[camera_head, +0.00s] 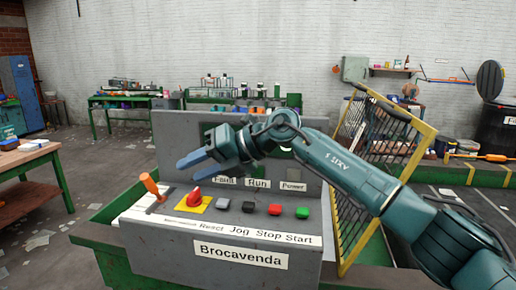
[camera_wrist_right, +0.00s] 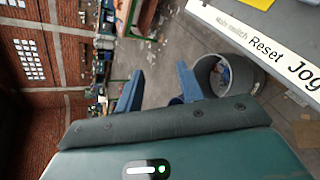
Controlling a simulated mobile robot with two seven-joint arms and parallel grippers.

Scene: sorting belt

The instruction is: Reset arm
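My right arm comes in from the right in the head view. Its gripper (camera_head: 191,160) hangs above the left part of a grey control console (camera_head: 290,262), pointing left. Its two blue fingers are spread apart with nothing between them; the right wrist view also shows the open gripper (camera_wrist_right: 156,88). Below it on the console are an orange-handled lever (camera_head: 150,185) and a red switch (camera_head: 195,196) on a yellow plate. Grey, black, red (camera_head: 275,209) and green (camera_head: 302,213) buttons follow to the right. My left gripper is not in view.
A yellow-framed mesh guard (camera_head: 375,130) stands right of the console, close to my right arm. A wooden workbench (camera_head: 25,157) is at the left. Green tables with items stand behind. A bin (camera_wrist_right: 225,75) on the floor shows in the wrist view beside the console.

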